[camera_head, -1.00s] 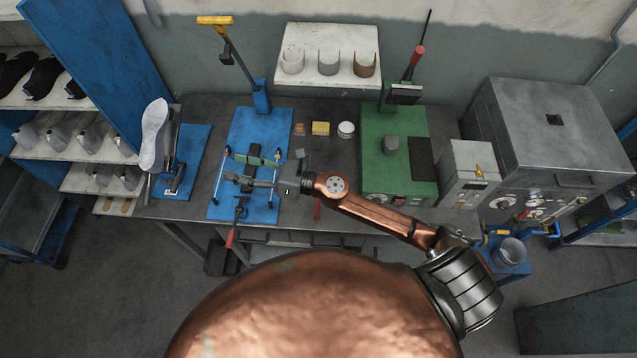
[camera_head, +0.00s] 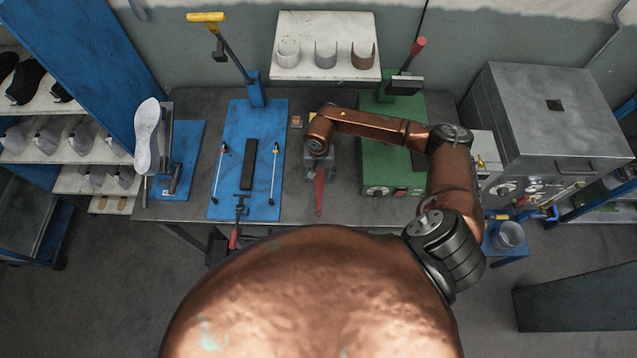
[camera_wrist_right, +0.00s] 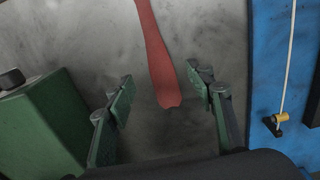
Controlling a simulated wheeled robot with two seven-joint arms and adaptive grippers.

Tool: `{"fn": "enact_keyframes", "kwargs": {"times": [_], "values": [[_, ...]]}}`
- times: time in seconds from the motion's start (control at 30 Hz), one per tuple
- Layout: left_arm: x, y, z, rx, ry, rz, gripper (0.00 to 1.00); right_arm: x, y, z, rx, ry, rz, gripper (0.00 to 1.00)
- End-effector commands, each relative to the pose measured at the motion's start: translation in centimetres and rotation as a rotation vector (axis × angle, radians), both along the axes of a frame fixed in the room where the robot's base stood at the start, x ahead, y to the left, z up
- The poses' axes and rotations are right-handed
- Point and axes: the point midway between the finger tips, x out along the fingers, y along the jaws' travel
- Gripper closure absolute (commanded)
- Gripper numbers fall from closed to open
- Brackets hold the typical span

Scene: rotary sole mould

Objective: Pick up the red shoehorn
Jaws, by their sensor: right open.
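The red shoehorn (camera_head: 319,190) lies on the grey workbench, between the blue base plate and the green machine. Its long part points toward the bench's front edge, and its far end is hidden under my right gripper in the head view. In the right wrist view the shoehorn (camera_wrist_right: 158,55) runs from the top edge down to a broad end between the fingers. My right gripper (camera_wrist_right: 163,100) is open, with green finger pads on either side of that end and apart from it. In the head view my right gripper (camera_head: 318,165) points down over the shoehorn. My left gripper does not show.
The blue base plate (camera_head: 232,190) with a lever press stands left of the shoehorn. The green machine (camera_head: 385,165) stands close on the right. A white shelf (camera_head: 325,28) with several curved pieces is at the back. Bare bench surrounds the shoehorn.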

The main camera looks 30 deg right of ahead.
Motion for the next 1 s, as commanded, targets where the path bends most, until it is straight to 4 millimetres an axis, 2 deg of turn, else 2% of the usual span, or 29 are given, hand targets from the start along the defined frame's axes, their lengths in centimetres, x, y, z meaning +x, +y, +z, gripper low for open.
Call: {"fn": "enact_keyframes", "kwargs": {"times": [0.2, 0.33, 0.63, 1.0], "values": [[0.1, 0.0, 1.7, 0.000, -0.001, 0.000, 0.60, 0.2, -0.2, -2.8, 0.004, 0.003, -0.003, 0.51], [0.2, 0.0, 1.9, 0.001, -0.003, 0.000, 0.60, 0.4, -0.2, -4.4, 0.004, 0.001, -0.001, 0.51], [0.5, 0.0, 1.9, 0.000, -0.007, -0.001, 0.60, 0.5, -0.1, -4.9, 0.003, -0.002, 0.002, 0.51], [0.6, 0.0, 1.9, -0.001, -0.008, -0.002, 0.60, 0.5, -0.1, -4.9, 0.004, -0.001, 0.002, 0.77]]}}
